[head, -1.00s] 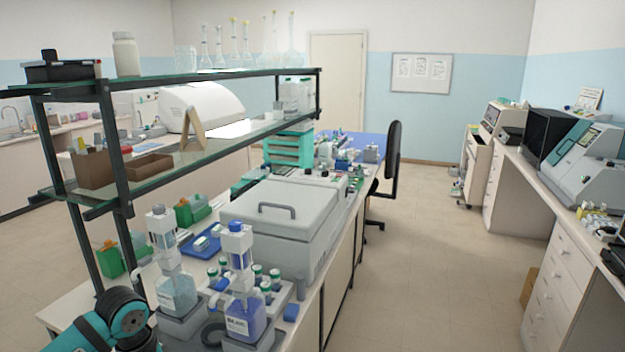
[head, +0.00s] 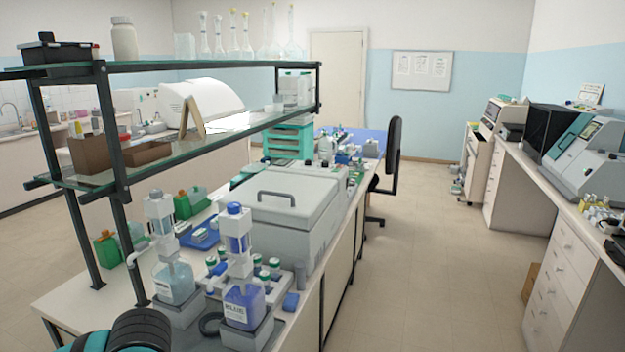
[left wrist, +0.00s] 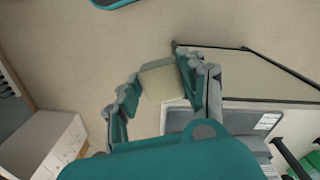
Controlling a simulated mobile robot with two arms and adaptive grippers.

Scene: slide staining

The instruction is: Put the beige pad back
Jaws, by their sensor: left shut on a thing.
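The beige pad (left wrist: 161,82) shows in the left wrist view as a small pale square. My left gripper (left wrist: 158,84) is shut on it, with a finger at each side, and holds it up with tiled floor behind it. In the head view only a dark, rounded part of my left arm shows at the bottom left. The left fingers and the pad are out of that view. My right gripper is in neither view.
The bench holds a clear-blue bottle (head: 174,284), a purple-blue bottle (head: 243,306), several small green-capped jars and a grey lidded box (head: 285,210). A glass shelf (head: 200,150) stands over the bench's left side. The floor (head: 430,260) to the right is clear.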

